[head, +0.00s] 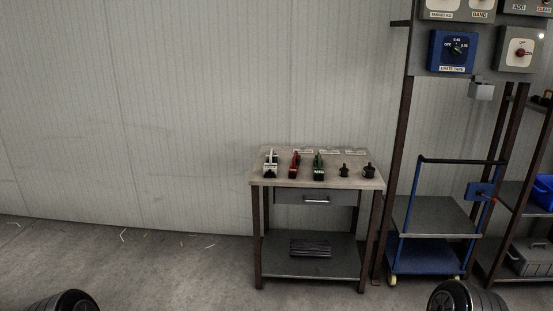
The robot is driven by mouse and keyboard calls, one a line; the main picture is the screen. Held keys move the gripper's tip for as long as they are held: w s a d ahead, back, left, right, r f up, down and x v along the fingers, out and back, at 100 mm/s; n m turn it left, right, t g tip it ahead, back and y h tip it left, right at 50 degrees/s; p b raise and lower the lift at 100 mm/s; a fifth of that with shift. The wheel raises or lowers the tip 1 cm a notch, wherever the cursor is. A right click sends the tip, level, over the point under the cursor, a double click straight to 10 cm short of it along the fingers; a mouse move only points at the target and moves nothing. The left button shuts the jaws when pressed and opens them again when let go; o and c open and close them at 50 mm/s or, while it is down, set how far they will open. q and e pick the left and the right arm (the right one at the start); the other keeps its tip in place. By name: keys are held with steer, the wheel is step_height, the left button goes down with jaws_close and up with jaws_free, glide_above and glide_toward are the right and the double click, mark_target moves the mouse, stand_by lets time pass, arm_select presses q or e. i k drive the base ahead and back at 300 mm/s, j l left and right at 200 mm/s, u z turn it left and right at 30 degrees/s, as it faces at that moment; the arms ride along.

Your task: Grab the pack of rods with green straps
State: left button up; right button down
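I see no pack of rods with green straps in the head view. A small workbench (350,180) stands against the wall, right of the middle. On its top stand a white tool-like item (270,164), a red one (294,165) and a green one (319,166). Two small dark items stand to their right. A dark flat stack (310,247) lies on the bench's lower shelf; I cannot tell what it is, and no green shows on it. Dark rounded parts of my own arms show at the bottom left and bottom right edges. Neither gripper is in view.
A blue-framed trolley (425,265) stands right of the bench, under a control panel with a blue switch box (452,51). Shelving with a blue bin (543,191) and a grey case (531,258) stands at the far right. The floor left of the bench is open, with small scraps.

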mark_target(319, 174)
steer(key=i+z, duration=0.1)
steer(key=i, duration=0.35)
steer(key=i+j+z, duration=0.15)
steer(key=i, duration=0.35)
steer(key=i+j+z, duration=0.1)
steer(key=i, duration=0.35)
steer(key=i+j+z, duration=0.15)
steer(key=i+z, duration=0.25)
steer(key=i+j+z, duration=0.2)
steer(key=z, duration=0.2)
steer(key=i+j+z, duration=0.5)
steer(key=j+z, duration=0.3)
steer(key=i+j+z, duration=0.1)
steer(key=j, duration=0.2)
steer(key=i, duration=0.05)
